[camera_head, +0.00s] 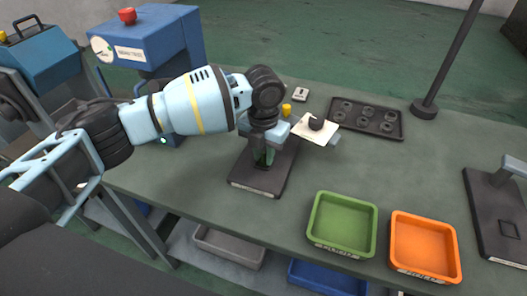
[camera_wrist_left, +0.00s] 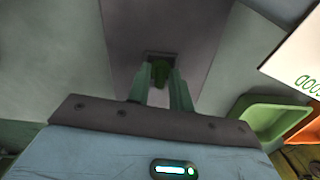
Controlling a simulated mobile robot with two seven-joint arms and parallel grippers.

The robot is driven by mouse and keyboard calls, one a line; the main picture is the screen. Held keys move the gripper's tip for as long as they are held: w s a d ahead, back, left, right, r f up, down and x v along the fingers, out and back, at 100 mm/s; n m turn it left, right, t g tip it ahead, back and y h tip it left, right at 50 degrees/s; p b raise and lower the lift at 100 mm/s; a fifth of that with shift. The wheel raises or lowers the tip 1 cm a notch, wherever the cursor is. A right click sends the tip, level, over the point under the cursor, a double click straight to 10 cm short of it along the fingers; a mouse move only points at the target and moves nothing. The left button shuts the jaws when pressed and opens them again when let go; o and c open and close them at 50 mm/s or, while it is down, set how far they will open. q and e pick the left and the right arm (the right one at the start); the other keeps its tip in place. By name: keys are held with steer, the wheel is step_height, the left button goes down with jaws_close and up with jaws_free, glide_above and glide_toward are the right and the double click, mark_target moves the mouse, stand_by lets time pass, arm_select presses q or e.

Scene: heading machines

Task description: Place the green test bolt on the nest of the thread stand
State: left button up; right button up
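A dark stand plate (camera_head: 247,170) with a pale label on its front edge lies on the bench below my left gripper (camera_head: 263,160). In the left wrist view, the plate (camera_wrist_left: 190,30) has a small dark square nest (camera_wrist_left: 148,54). The green bolt (camera_wrist_left: 160,74) shows between the two greenish fingers of my left gripper (camera_wrist_left: 161,82), at the near side of the nest. The fingers are close on both sides of it. The bolt's lower end is hidden, so I cannot tell if it is seated. My right gripper is not in view.
A green tray (camera_head: 342,224) and an orange tray (camera_head: 424,247) stand at the front right. A dark tray with round recesses (camera_head: 365,118) is behind. A white card (camera_head: 312,131) is beside the gripper. Another dark stand (camera_head: 495,215) is at far right. A blue machine (camera_head: 160,38) is at back left.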

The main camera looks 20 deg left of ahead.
mark_target(264, 153)
arm_select(q)
steer(key=shift+o, duration=0.9)
step_height(264, 153, up, 12)
steer(key=shift+r, duration=0.15)
